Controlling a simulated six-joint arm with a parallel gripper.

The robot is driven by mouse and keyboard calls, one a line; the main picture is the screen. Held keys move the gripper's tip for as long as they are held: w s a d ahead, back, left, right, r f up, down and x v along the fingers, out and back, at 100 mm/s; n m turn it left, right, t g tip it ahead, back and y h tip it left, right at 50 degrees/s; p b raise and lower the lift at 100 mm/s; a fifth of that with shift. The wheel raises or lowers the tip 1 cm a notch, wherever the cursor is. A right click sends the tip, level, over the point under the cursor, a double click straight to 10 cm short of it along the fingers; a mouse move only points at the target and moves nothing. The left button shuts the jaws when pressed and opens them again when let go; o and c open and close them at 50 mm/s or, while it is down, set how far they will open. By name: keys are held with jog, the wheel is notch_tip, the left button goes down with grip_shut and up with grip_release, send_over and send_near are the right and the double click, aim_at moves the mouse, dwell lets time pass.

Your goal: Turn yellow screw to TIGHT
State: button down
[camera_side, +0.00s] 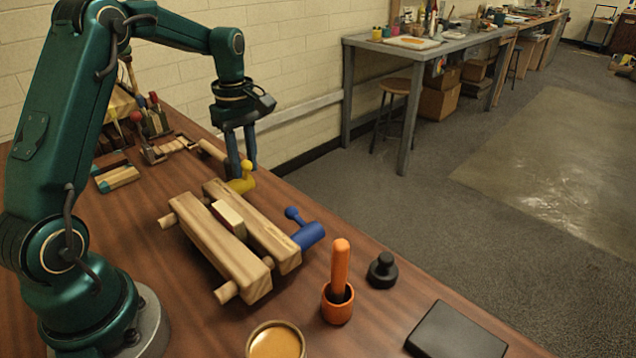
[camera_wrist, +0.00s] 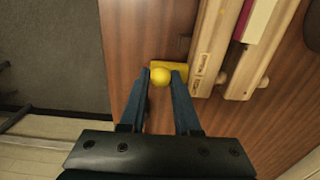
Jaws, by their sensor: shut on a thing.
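The yellow screw (camera_side: 241,181) sticks out of the far end of a wooden clamp press (camera_side: 222,252), with its knob upward. My gripper (camera_side: 241,175) points down at it from above, with its blue fingers shut on the screw's knob. A blue screw (camera_side: 308,234) sticks out at the press's near right end. A pale block (camera_side: 228,217) lies between the two beams. I cannot read any TIGHT mark.
An orange mortar (camera_side: 337,308) with a pestle, a black knobbed weight (camera_side: 382,271) and a dark flat box (camera_side: 456,333) stand right of the press. A bowl of amber liquid (camera_side: 275,345) is at the front. Tools stand behind, at left. The table edge runs close beside the yellow screw.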

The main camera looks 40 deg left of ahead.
jog(key=c, duration=0.9)
grip_release()
jog(key=shift+a, duration=0.15)
jog(key=shift+d+f, duration=0.1)
jog(key=shift+d, duration=0.3)
grip_shut()
jog(key=shift+a, duration=0.7)
